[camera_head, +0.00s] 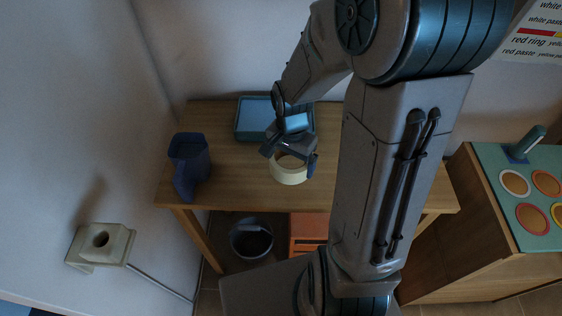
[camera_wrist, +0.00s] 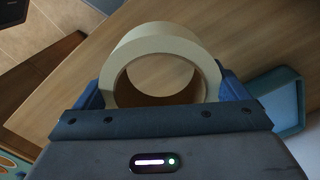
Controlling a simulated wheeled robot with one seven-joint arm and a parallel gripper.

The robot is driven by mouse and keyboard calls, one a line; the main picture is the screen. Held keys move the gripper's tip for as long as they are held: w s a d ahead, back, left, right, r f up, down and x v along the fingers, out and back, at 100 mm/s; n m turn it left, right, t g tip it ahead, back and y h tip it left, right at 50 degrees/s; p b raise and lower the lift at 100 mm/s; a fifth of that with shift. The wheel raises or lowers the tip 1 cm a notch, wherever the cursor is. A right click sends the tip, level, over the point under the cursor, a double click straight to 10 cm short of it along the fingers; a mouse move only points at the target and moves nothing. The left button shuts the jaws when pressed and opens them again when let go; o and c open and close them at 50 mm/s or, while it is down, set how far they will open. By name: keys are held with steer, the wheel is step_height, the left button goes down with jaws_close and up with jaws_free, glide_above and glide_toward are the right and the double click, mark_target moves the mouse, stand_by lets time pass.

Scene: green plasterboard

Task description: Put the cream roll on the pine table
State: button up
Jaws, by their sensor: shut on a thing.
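The cream roll (camera_head: 287,176) is a ring of cream tape, held at my gripper (camera_head: 292,163) over the pine table (camera_head: 235,181). In the wrist view the cream roll (camera_wrist: 147,41) sits between the two blue fingers of my gripper (camera_wrist: 158,88), which is shut on it. The pine table (camera_wrist: 245,40) fills the background of that view. The roll is at or just above the tabletop; I cannot tell whether it touches.
A blue tray (camera_head: 254,118) lies at the back of the table, and a dark blue jug-like holder (camera_head: 188,160) stands at its left end. A bucket (camera_head: 250,238) and an orange drawer unit (camera_head: 306,228) are below. A cabinet with coloured rings (camera_head: 515,183) stands right.

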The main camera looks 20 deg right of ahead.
mark_target(279, 156)
steer(key=w+f, duration=0.1)
steer(key=w+a+f, duration=0.1)
steer(key=w, duration=0.1)
steer(key=w+f, duration=0.1)
steer(key=shift+w+a, duration=0.25)
steer(key=shift+a, duration=0.05)
steer(key=shift+f, duration=2)
steer(key=shift+f, duration=0.1)
steer(key=o, duration=0.6)
steer(key=shift+f, duration=0.1)
steer(key=shift+o, duration=0.4)
steer(key=shift+r, duration=0.2)
